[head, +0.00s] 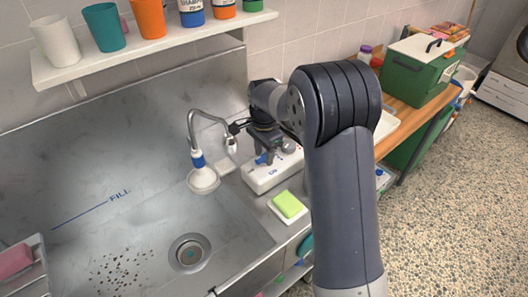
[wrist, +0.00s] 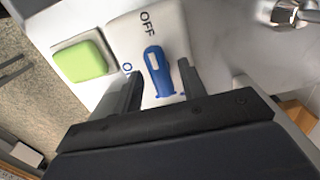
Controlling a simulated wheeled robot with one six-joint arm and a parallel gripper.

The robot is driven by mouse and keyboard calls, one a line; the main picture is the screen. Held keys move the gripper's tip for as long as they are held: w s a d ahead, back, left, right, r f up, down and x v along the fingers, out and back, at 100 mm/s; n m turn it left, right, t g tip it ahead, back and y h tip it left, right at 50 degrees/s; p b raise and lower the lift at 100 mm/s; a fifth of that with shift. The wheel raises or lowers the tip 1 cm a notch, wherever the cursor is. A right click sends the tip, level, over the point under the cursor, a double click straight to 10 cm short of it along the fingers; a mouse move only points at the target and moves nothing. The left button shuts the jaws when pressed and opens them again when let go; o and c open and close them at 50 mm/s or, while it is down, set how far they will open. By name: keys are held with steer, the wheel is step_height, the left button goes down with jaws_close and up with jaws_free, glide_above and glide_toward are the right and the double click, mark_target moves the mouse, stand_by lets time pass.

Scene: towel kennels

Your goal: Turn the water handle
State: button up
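The water handle (wrist: 157,72) is a blue lever on a white box (wrist: 124,38) marked OFF. In the wrist view it stands between my gripper's fingers. My gripper (wrist: 158,82) is open, with one dark finger on each side of the lever; I cannot tell whether either touches it. In the head view the box (head: 262,180) sits on the sink's right rim, and my gripper (head: 264,152) points down over it. A bit of the blue handle (head: 262,159) shows beneath the gripper. The curved faucet (head: 207,116) with a blue and white end stands left of the box.
A green sponge (head: 287,203) lies on a white dish beside the box. The steel sink (head: 130,225) has brown specks and a drain (head: 189,252). A shelf (head: 150,46) with several cups hangs above. A green case (head: 418,72) stands on the wooden bench at right.

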jaws_close()
steer(key=shift+n, duration=0.3)
steer(key=n, duration=1.1)
steer(key=shift+b, duration=0.3)
steer(key=shift+r, duration=0.1)
stand_by(0.3)
steer(key=shift+o, duration=0.4)
jaws_free()
